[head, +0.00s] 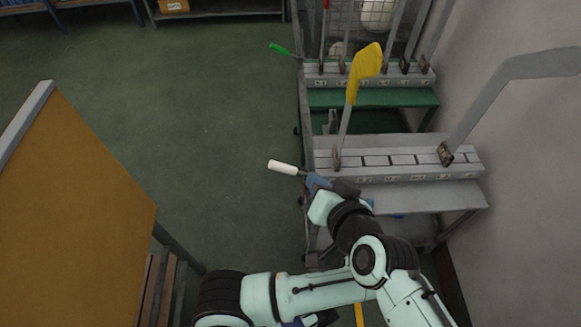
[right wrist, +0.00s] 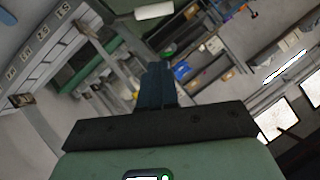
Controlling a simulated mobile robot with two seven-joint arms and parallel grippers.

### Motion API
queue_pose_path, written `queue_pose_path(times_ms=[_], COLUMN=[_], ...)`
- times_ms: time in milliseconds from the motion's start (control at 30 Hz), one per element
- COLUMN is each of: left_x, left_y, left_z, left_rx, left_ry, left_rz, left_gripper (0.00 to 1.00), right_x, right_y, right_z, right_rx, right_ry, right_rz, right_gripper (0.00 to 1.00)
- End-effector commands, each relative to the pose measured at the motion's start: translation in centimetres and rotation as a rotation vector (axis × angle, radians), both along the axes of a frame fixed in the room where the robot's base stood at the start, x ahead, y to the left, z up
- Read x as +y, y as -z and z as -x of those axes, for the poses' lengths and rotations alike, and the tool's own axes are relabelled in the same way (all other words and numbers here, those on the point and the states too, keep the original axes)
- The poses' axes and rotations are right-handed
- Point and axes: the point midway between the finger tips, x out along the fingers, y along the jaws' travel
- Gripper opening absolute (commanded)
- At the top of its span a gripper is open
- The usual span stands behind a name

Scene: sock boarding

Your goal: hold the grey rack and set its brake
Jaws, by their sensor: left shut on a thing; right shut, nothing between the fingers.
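The grey rack (head: 455,195) stands right of centre in the head view, with a yellow paddle-shaped board (head: 366,70) and a grey board (head: 500,85) on its top bar. Its brake lever has a white grip (head: 283,167) sticking out to the left; the grip also shows at the top of the right wrist view (right wrist: 155,10). My right gripper (head: 318,182) is shut and empty, close beside the lever's inner end; contact is unclear. Its blue fingers fill the middle of the right wrist view (right wrist: 157,85). My left gripper (head: 369,202) is mostly hidden behind my right wrist, shut at the grey rack.
A green rack (head: 375,98) with a green-gripped lever (head: 280,49) stands behind the grey rack. A wall (head: 525,110) runs along the right. An orange-brown panel (head: 70,210) stands at left. Open green floor (head: 190,120) lies between the panel and racks.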

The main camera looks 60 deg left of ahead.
Motion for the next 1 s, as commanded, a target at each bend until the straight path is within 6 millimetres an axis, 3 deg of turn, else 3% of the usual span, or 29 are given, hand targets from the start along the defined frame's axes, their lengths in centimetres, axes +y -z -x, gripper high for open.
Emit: queue_pose_path(times_ms=[367, 833, 1000], left_x=[0.0, 0.0, 0.0], left_y=[0.0, 0.0, 0.0], left_z=[0.0, 0.0, 0.0], left_rx=[0.001, 0.001, 0.001], left_ry=[0.000, 0.000, 0.000], left_rz=[-0.001, -0.001, -0.001], left_gripper=[0.00, 0.00, 0.00], right_x=[0.8, 8.8, 9.7], right_y=[0.5, 5.0, 7.1], right_z=[-0.1, -0.6, 0.3], right_rx=[0.003, 0.003, 0.002], right_ry=[0.001, 0.002, 0.003], right_rz=[-0.001, 0.001, 0.001], right_gripper=[0.00, 0.00, 0.00])
